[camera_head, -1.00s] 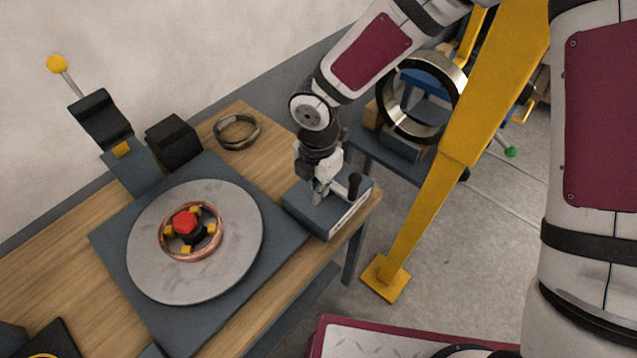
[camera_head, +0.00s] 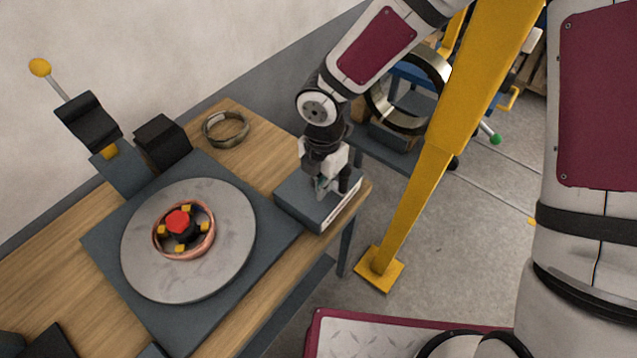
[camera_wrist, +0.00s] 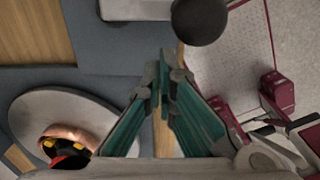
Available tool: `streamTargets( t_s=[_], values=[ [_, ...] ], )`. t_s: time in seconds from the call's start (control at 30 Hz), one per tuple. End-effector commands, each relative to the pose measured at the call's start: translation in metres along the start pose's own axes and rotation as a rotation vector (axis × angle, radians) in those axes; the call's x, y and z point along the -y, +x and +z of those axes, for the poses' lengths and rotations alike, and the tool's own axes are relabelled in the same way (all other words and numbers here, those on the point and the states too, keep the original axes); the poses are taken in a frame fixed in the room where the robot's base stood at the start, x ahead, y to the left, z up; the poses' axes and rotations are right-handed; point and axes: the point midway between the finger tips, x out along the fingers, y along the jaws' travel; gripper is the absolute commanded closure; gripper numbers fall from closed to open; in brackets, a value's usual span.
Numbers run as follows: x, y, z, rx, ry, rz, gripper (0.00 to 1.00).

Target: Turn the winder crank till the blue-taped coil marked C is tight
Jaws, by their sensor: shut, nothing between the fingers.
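A copper coil (camera_head: 184,253) sits around a red-topped hub (camera_head: 178,221) with yellow jaws, on a round grey disc (camera_head: 230,240). It also shows in the wrist view (camera_wrist: 77,132), partly cut off. I see no blue tape or letter C on it. A grey box (camera_head: 300,203) at the table's right corner carries an upright black knob (camera_head: 350,180), perhaps the crank handle. The knob shows as a dark ball in the wrist view (camera_wrist: 200,18). My gripper (camera_head: 321,187) is shut and empty, low over the box, left of the knob. In the wrist view its fingertips (camera_wrist: 163,82) are apart from the knob.
A loose dark metal ring (camera_head: 226,129) lies on the wooden table (camera_head: 40,285). A yellow-knobbed lever (camera_head: 40,68) and a black block (camera_head: 162,141) stand at the back. A yellow post (camera_head: 410,210) and a large ring (camera_head: 440,70) stand right of the table.

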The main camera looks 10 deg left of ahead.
Motion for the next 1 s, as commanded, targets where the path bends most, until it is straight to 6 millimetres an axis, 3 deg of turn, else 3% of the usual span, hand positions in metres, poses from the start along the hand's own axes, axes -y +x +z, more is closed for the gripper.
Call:
streamTargets(
  t_s=[0.23, 0.6, 1.0],
  values=[
    [0.002, 0.0, 0.004, 0.0, 0.002, 0.0, 1.0],
    [0.017, 0.0, 0.025, 0.001, 0.003, -0.001, 1.0],
    [0.017, 0.0, 0.028, 0.0, 0.002, -0.001, 1.0]
  ],
)
